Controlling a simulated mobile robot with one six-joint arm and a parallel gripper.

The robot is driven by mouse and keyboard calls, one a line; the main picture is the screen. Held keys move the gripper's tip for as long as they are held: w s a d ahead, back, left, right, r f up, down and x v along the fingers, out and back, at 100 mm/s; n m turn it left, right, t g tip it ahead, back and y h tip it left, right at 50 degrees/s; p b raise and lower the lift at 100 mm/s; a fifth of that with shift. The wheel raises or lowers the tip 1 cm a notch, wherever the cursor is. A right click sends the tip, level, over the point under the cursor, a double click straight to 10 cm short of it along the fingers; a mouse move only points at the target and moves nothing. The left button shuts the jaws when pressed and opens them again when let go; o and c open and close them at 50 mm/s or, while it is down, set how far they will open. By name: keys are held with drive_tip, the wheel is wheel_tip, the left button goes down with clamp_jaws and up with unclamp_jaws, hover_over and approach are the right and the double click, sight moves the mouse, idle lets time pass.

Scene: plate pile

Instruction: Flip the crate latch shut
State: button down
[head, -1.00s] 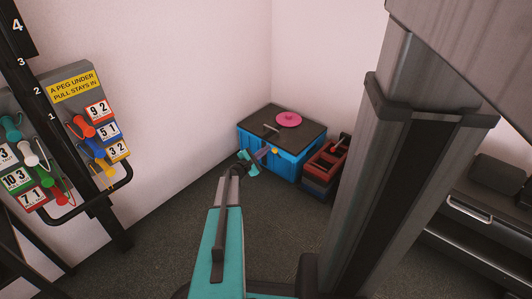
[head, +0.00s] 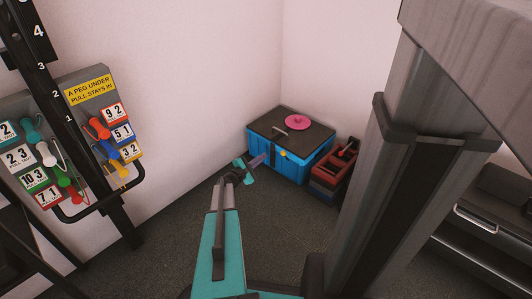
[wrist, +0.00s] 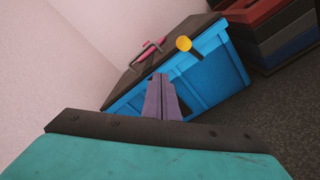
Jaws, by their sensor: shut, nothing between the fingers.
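The blue crate (head: 302,171) with a dark lid (head: 268,127) stands on the floor in the corner. Its latch, a dark stem with a yellow knob (head: 283,154), is on the front side near the lid edge. In the wrist view the knob (wrist: 184,43) sticks out from the crate's front, right of and beyond my fingertips. My gripper (head: 262,158) has purple fingers, shut and empty, just left of the knob and apart from it. The fingers also show in the wrist view (wrist: 161,80), in front of the blue wall and hiding part of it.
A pink disc (head: 296,122) and a bar handle (head: 279,131) are on the lid. A red and dark toolbox stack (head: 329,180) stands close right of the crate. A peg board (head: 95,125) is at left. The carpet before the crate is clear.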

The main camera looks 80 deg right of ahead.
drive_tip(key=shift+v, duration=1.1)
drive_tip(key=shift+w, duration=0.1)
drive_tip(key=w+a+r+m+t+y+p, duration=0.1)
drive_tip(key=w+a+y+p, duration=0.1)
drive_tip(key=w+a+p, duration=0.75)
drive_tip(key=w+a+r+t+y+p, duration=0.15)
drive_tip(key=w+a, duration=0.35)
drive_tip(key=a, duration=1)
drive_tip(key=w+a+m+t+y+p, duration=0.1)
drive_tip(key=w+a+y+p, duration=0.2)
drive_tip(key=w+a+p, duration=0.7)
drive_tip(key=s+a+r+y+p, duration=0.1)
drive_tip(key=a+r+y+p, duration=0.15)
drive_tip(key=a, duration=1.05)
drive_tip(key=s+a+r+y+p, duration=0.1)
drive_tip(key=a+r+y+p, duration=0.15)
drive_tip(key=a, duration=0.95)
drive_tip(key=s+a+r+y+p, duration=0.1)
drive_tip(key=s+a+r+p, duration=0.2)
drive_tip(key=a, duration=0.8)
drive_tip(key=s+a+r+y+p, duration=0.2)
drive_tip(key=a+r+p, duration=0.4)
drive_tip(key=a, duration=0.6)
drive_tip(key=shift+s+a, duration=0.25)
drive_tip(key=shift+s, duration=0.45)
